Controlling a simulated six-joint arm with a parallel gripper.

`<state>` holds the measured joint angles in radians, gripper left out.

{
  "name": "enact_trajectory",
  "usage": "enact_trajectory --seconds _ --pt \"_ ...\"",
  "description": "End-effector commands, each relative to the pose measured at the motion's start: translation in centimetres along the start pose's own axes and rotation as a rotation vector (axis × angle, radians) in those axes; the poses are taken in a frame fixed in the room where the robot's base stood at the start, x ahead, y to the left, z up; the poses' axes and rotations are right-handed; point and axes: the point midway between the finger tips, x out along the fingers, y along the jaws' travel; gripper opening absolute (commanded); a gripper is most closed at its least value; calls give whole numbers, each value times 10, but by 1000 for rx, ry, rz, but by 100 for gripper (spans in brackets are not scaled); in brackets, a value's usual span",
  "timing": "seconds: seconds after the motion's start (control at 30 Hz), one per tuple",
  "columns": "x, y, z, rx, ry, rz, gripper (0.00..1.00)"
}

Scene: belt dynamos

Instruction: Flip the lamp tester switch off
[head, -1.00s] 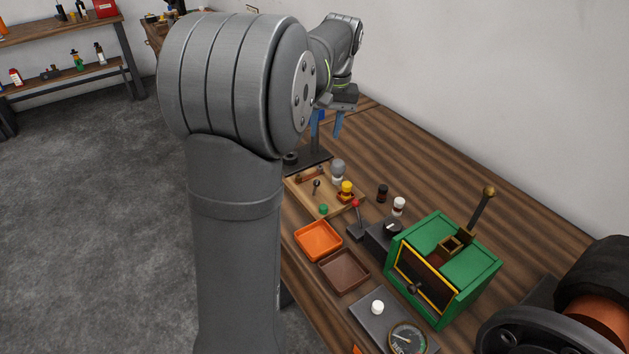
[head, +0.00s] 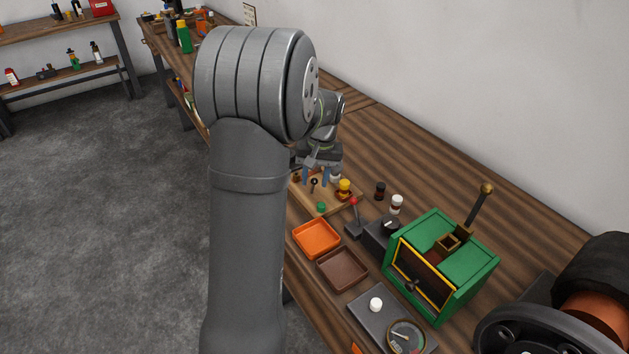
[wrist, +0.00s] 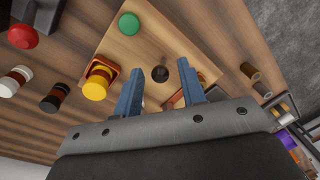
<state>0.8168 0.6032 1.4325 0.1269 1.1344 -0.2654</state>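The lamp tester is a light wooden board (head: 322,204) on the bench in the head view, also across the top of the wrist view (wrist: 190,38). Its small black-knobbed switch (head: 314,182) stands on the board and shows in the wrist view (wrist: 160,74). My gripper (head: 315,177) is open above the board, fingers pointing down. In the wrist view its blue fingertips (wrist: 160,68) lie either side of the switch knob with gaps; contact is not visible. The lever's tilt is unclear. The yellow part (head: 344,188) and green button (head: 321,207) are on the board. The grey bulb is mostly hidden behind my gripper.
A red-knobbed lever (head: 354,217) stands right of the board. An orange tray (head: 317,238) and a brown tray (head: 342,269) lie in front. A green box (head: 442,262) is further right.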

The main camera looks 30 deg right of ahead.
Motion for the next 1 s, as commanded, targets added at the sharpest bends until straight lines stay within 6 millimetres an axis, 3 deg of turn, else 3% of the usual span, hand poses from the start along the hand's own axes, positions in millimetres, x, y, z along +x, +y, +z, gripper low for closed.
enact_trajectory --seconds 0.2,0.47,0.67,1.0 --pt "14 0 0 0 1 0 37" --pt "15 0 0 0 1 0 37" --pt "15 0 0 0 1 0 0" --pt "17 4 6 -8 88 -64 0"
